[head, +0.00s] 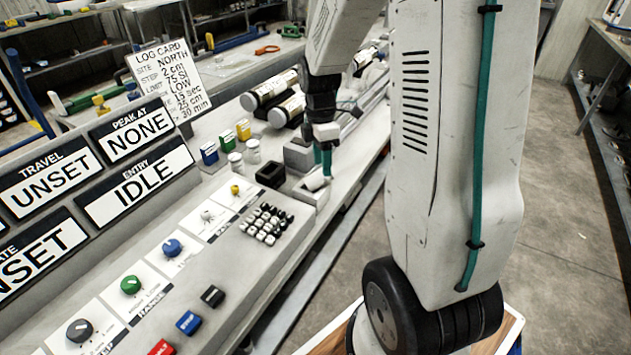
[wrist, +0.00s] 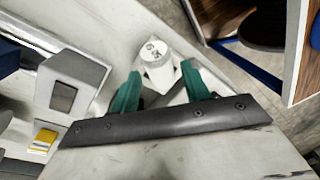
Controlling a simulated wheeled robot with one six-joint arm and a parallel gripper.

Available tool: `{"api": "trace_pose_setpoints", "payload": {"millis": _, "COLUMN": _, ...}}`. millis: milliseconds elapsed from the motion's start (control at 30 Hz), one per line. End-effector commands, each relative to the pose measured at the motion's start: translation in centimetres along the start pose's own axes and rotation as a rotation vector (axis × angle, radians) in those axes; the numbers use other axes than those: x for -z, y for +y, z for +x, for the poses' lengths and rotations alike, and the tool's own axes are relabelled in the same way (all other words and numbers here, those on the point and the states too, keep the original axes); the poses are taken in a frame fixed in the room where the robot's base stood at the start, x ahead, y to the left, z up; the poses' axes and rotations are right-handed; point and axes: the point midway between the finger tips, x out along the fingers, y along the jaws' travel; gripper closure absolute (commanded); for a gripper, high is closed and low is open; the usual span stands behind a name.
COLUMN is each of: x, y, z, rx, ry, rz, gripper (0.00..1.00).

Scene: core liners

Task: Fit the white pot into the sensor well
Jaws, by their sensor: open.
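The white pot (head: 315,181) is a small pale cylinder at a light grey open block (head: 308,196) on the bench. In the wrist view its marked round end (wrist: 155,52) faces up between my teal fingers. My gripper (head: 326,168) is open, pointing down with its fingertips on either side of the pot. I cannot tell whether they touch it. A black square-rimmed holder (head: 270,174) sits just left of the pot; it may be the sensor well, but no label shows. A grey block with a dark square face (wrist: 63,96) stands left of my gripper.
Two white-lidded jars (head: 252,151) and blue, green and yellow boxes (head: 226,139) stand behind left. A sloped control panel (head: 205,255) with knobs and keys fills the front. The bench edge is close on the right.

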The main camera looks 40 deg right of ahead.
Motion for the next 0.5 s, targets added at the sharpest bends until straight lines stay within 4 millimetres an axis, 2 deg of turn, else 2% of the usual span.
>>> {"api": "trace_pose_setpoints", "payload": {"millis": 100, "x": 0.1, "y": -0.1, "z": 2.1, "rx": 0.006, "ry": 0.0, "rz": -0.003, "gripper": 0.54}}
{"api": "trace_pose_setpoints", "payload": {"millis": 200, "x": 0.2, "y": 0.0, "z": 3.3, "rx": 0.004, "ry": -0.001, "rz": -0.004, "gripper": 0.54}}
{"api": "trace_pose_setpoints", "payload": {"millis": 500, "x": 0.3, "y": 0.0, "z": 4.0, "rx": 0.001, "ry": -0.001, "rz": -0.004, "gripper": 0.54}}
